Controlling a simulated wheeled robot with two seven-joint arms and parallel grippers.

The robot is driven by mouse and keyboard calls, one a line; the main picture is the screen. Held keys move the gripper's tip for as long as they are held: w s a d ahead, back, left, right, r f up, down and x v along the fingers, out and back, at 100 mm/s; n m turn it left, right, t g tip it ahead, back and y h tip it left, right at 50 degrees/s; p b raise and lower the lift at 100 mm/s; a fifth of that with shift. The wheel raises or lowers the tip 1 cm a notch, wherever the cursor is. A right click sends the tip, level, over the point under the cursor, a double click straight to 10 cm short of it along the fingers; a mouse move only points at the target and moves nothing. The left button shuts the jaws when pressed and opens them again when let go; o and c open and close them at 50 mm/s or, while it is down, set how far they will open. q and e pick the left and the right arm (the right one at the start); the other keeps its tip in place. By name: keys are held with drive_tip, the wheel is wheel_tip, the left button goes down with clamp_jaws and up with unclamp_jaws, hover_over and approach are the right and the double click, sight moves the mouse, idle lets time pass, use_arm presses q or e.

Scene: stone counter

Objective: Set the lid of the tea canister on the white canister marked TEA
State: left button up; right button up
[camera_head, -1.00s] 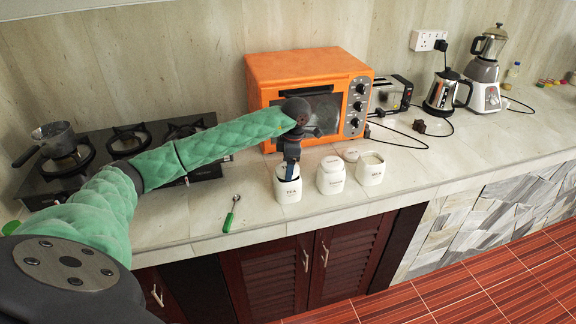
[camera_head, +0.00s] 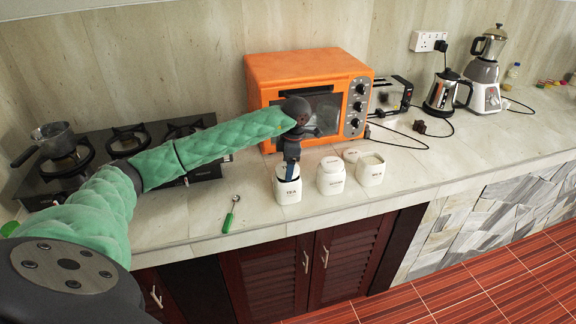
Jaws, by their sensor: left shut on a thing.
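The white canister marked TEA (camera_head: 288,192) stands upright near the counter's front, leftmost of three white canisters. My left gripper (camera_head: 290,175) points down at its top and is shut on the tea canister's lid (camera_head: 282,172). The lid is at the canister's mouth, mostly hidden by the fingers. I cannot tell whether it lies flat on the rim. My right gripper is not in view.
A lidded white canister (camera_head: 331,177) stands close to the right, then an open one (camera_head: 371,170) with a loose lid (camera_head: 352,155) behind it. An orange oven (camera_head: 310,68) stands behind. A green-handled spoon (camera_head: 229,218) lies left, where the counter is mostly clear.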

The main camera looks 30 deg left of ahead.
use_arm(q)
drive_tip(key=shift+f+b, duration=0.5)
drive_tip(key=shift+f, duration=0.1)
drive_tip(key=o, duration=0.7)
drive_tip(key=shift+r, duration=0.1)
drive_tip(key=r+p, duration=0.1)
drive_tip(key=r, duration=0.2)
drive_tip(key=r+p, duration=0.1)
drive_tip(key=r, duration=0.3)
drive_tip(key=d+r+p, duration=0.1)
drive_tip(key=r, duration=0.2)
drive_tip(key=shift+w+r, duration=0.35)
drive_tip(key=shift+w, duration=0.05)
idle(0.4)
idle(0.4)
